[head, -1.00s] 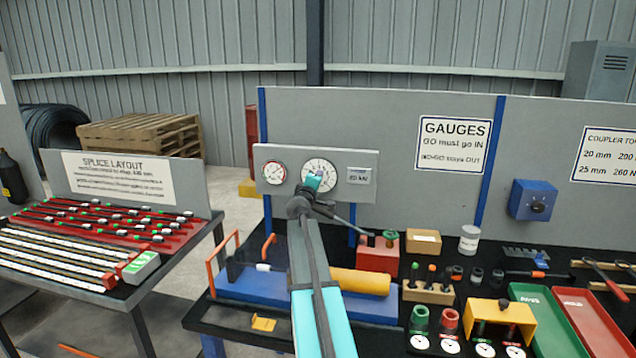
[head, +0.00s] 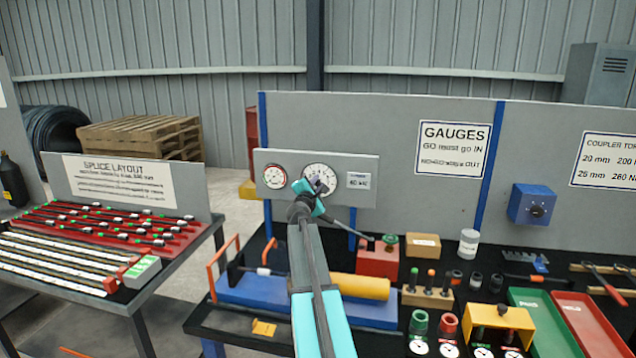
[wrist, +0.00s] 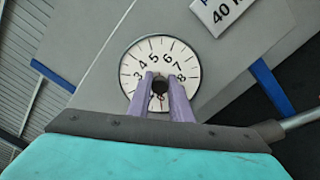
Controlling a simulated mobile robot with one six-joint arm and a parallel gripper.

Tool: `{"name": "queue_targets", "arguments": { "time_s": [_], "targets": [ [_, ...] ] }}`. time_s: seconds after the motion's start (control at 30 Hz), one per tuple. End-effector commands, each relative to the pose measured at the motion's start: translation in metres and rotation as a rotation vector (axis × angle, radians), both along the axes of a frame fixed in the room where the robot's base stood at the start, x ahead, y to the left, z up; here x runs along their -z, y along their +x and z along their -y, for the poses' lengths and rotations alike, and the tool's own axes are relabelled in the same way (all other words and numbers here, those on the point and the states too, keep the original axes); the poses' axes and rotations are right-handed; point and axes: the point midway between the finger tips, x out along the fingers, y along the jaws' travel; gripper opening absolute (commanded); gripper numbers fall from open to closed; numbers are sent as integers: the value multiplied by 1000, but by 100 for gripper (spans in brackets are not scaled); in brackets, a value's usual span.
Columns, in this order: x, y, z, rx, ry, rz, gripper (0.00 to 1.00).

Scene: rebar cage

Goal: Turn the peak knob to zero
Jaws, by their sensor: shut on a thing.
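The peak knob (wrist: 159,89) is a small dark round knob at the centre of a white dial (wrist: 136,64) with black numerals. The dial also shows in the head view (head: 313,171), on a grey panel, where my arm covers part of it. My gripper (wrist: 160,80) has its two purple fingers on either side of the knob, shut on it. A small red mark shows between the fingers just below the knob. In the head view my gripper (head: 320,186) is in front of the dial and the knob is not clearly visible.
A smaller red-rimmed gauge (head: 274,176) is left of the dial and a 40 kN label (head: 358,181) is right of it. Below stand a blue base with a yellow cylinder (head: 360,286) and a red block (head: 378,262).

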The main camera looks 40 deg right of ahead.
Motion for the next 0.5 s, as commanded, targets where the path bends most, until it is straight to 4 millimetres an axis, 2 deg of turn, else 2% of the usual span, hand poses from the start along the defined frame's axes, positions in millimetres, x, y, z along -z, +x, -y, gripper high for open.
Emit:
{"name": "queue_targets", "arguments": {
  "time_s": [0.5],
  "targets": [
    [1, 1, -2, -5, -209, -340, 0]
  ]
}}
